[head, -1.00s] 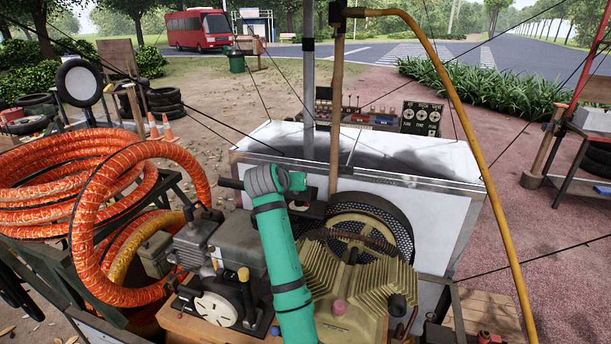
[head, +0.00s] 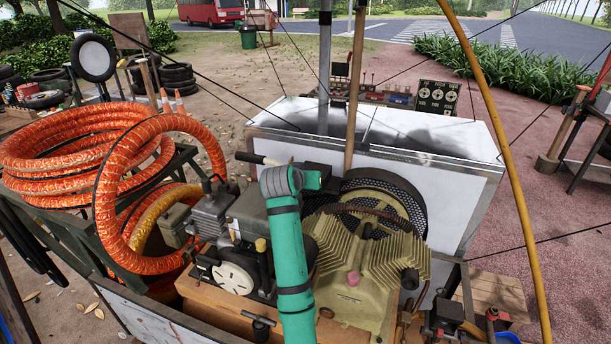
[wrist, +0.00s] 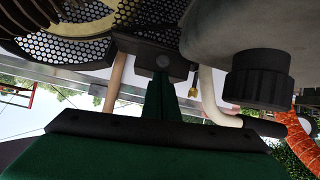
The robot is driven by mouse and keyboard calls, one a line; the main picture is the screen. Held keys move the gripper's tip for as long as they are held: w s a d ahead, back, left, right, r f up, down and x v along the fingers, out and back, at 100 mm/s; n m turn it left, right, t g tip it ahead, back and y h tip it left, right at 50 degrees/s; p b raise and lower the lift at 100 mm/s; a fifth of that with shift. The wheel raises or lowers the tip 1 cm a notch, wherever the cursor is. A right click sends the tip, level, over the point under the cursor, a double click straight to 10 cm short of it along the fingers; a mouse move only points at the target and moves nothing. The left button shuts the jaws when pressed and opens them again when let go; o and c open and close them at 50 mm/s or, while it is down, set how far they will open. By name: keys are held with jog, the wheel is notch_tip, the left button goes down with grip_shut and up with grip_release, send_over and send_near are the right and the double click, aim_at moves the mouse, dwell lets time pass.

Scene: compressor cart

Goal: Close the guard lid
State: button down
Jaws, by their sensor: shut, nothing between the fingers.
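A round black mesh guard (head: 401,194) stands upright behind the ribbed tan compressor (head: 355,265); I take it as the guard lid, but cannot tell its hinge. Its mesh fills the upper left of the wrist view (wrist: 140,22). My gripper (wrist: 163,85) is shut and empty in the wrist view, its tips just below a dark block (wrist: 150,58) beside the mesh; contact is unclear. A pale bent rod (wrist: 209,100) with a black grip (wrist: 262,126) lies right of the fingers.
A grey engine (head: 212,220) stands left of my arm. A large orange hose coil (head: 85,165) is further left. A white cabinet (head: 450,190) stands behind the compressor. A wooden pole (head: 355,90) and a yellow hose (head: 500,150) rise at centre and right.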

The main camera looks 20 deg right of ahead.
dwell(0.3)
jog(key=v, duration=1)
jog(key=shift+s+a+r, duration=0.15)
jog(key=shift+s+a, duration=0.1)
